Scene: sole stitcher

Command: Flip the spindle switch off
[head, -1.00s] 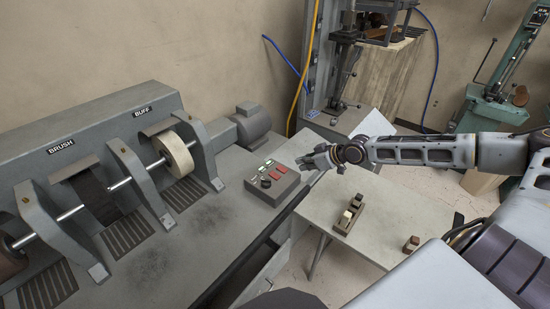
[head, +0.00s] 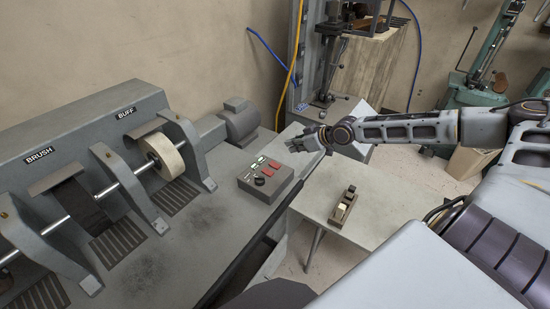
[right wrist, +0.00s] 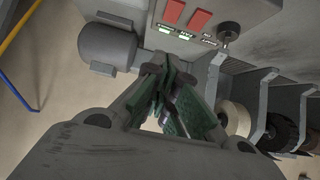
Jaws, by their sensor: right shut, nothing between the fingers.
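The grey control box (head: 285,188) sits on the bench's right end. It carries two red rocker switches, one upper (head: 275,164) and one lower (head: 267,172), with lit green labels beside them and a black knob (head: 259,181). I cannot read which is the spindle switch or which way they are tipped. My right gripper (head: 290,146) is shut and empty, just above and beyond the box, apart from the switches. The right wrist view shows its closed fingertips (right wrist: 163,72) below the rockers (right wrist: 173,12) in the picture. My left gripper is out of view.
The buff wheel (head: 160,155) and brush wheel stand on a shaft to the left. A grey motor (head: 238,121) stands behind the box. The bench surface in front of the box is clear.

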